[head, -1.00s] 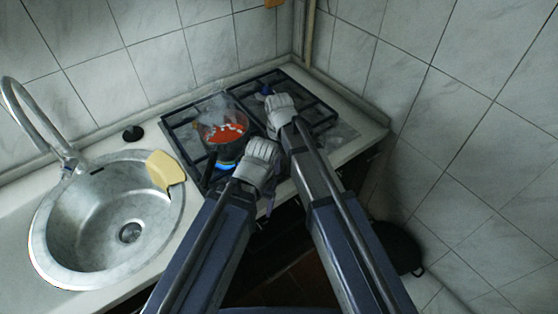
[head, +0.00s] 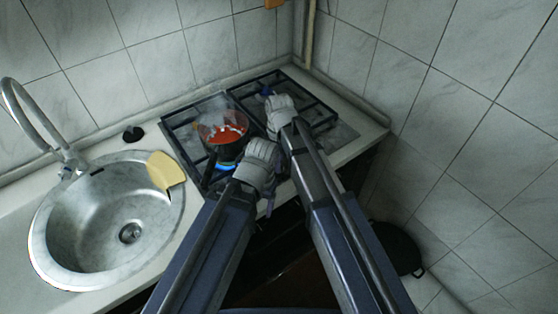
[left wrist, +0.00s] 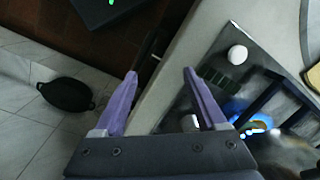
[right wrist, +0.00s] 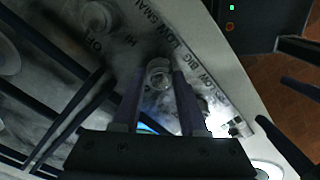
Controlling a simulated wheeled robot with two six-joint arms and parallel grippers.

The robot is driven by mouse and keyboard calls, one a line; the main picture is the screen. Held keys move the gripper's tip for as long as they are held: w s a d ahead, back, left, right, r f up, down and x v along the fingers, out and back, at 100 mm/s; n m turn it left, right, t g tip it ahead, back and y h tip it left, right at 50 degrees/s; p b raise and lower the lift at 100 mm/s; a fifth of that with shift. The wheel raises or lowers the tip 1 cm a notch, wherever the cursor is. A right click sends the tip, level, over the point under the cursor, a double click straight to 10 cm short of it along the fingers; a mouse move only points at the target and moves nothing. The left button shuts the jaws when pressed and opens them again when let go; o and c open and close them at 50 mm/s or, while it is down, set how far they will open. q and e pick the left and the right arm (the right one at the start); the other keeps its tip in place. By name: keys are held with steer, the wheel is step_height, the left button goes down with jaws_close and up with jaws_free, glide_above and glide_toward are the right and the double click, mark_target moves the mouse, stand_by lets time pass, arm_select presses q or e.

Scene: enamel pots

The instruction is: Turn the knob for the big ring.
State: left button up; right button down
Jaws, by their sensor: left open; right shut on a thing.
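A pale knob (right wrist: 158,75) on the stove's front panel sits between the purple fingers of my right gripper (right wrist: 160,82), which is shut on it. The words LOW and BIG are printed beside it; LOW SMALL, HI and OFF also show on the panel. In the head view my right gripper (head: 280,103) is over the right part of the stove. My left gripper (left wrist: 161,75) is open and empty near the stove's front edge; it also shows lower in the head view (head: 262,160). A blue flame (head: 228,166) burns by the pot with red contents (head: 222,130).
The left wrist view shows a white knob (left wrist: 237,55) on the panel. A steel sink (head: 100,235) with a yellow thing (head: 162,170) on its rim lies left. Black grates (head: 310,95) cover the stove. A dark pan (head: 398,247) is on the floor at right.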

steer(key=m, duration=0.8)
steer(key=shift+m, duration=0.3)
steer(key=m, duration=0.4)
steer(key=shift+m, duration=0.3)
steer(key=m, duration=0.4)
steer(key=shift+m, duration=0.3)
steer(key=m, duration=1.3)
steer(key=shift+m, duration=2.2)
